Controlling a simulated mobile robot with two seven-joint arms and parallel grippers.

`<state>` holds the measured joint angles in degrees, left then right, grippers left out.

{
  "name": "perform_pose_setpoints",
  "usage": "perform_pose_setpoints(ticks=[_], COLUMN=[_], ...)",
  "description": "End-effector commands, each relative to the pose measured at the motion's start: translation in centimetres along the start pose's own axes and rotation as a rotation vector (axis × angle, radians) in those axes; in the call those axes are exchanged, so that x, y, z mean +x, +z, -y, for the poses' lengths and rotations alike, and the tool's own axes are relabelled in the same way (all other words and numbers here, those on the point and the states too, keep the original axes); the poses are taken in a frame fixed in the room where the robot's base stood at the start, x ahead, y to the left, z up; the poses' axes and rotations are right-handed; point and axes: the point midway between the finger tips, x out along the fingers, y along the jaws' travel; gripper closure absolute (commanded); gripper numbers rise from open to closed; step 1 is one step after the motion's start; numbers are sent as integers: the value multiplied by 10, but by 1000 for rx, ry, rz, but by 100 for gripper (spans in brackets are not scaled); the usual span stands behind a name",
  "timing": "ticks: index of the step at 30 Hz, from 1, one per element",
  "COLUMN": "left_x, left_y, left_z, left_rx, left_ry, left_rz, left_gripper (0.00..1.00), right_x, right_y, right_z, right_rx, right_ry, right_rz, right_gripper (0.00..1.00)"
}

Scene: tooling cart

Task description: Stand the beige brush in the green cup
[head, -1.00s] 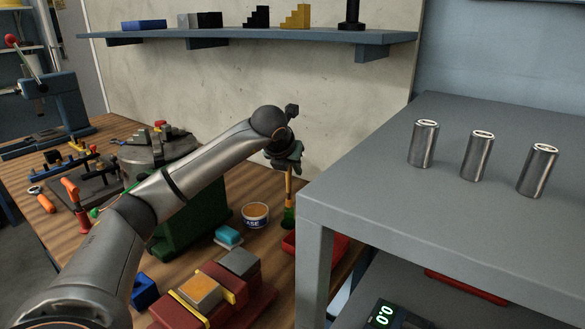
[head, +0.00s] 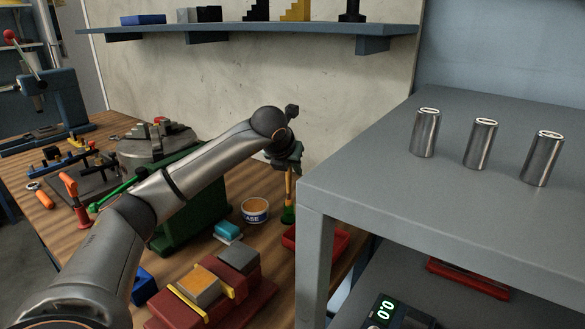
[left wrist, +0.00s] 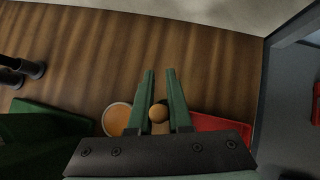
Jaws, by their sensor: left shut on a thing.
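The beige brush (head: 289,186) is upright under my left gripper (head: 288,168), which is shut on it near its top. Its lower part meets the green cup (head: 288,214), which stands on the wooden bench. The brush appears to go into the cup's mouth, but I cannot tell how deep, or whether it touches the bottom. In the left wrist view the brush's rounded tan end (left wrist: 158,113) shows between the two fingers (left wrist: 160,76); the cup is not clearly seen there. My right gripper is not in view.
A white tub (head: 255,210) stands just left of the cup, and a red tray (head: 318,243) lies to its right. A grey cart (head: 400,190) with metal cylinders rises close on the right. A teal block (head: 228,230) and a red fixture (head: 255,292) are nearer.

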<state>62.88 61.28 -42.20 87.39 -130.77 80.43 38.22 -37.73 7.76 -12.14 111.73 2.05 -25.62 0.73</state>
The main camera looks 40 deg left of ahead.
Motion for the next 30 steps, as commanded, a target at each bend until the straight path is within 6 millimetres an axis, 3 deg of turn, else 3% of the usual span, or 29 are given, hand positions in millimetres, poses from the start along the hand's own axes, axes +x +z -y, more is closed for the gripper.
perform_pose_setpoints(ticks=[30], left_x=[12], left_y=[-10], left_z=[0], left_rx=[0], left_ry=[0], left_rz=[1], left_gripper=[100], right_x=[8], right_y=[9], right_z=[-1], right_rx=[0], right_ry=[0], right_rz=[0], right_gripper=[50])
